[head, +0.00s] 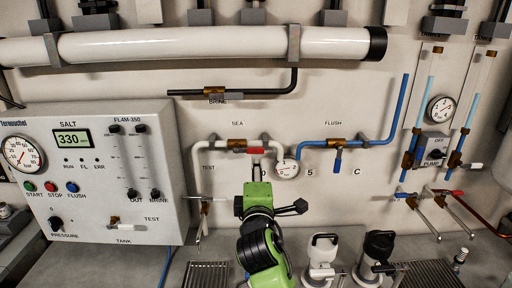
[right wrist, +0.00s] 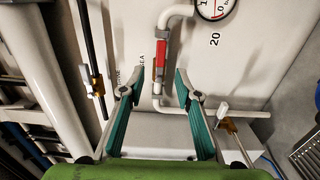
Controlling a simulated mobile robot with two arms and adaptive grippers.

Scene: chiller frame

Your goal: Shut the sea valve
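The sea valve (head: 237,144) is a brass body on the white pipe under the SEA label in the head view. Its red handle (head: 256,151) lies along the pipe, to the right of the body. In the right wrist view the red handle (right wrist: 159,62) also lies along the white pipe. My right gripper (right wrist: 158,83) is open, with one teal-padded finger on each side of the pipe and the handle beyond and between the tips. I see no contact with the handle. In the head view my green right arm largely hides this gripper (head: 257,168). My left gripper is not in view.
A round gauge (head: 287,168) sits just right of the sea valve. The blue flush valve (head: 337,143) is farther right, its handle down. A test valve (head: 206,199) is at lower left, beside the control box (head: 95,215). White and black jugs stand below.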

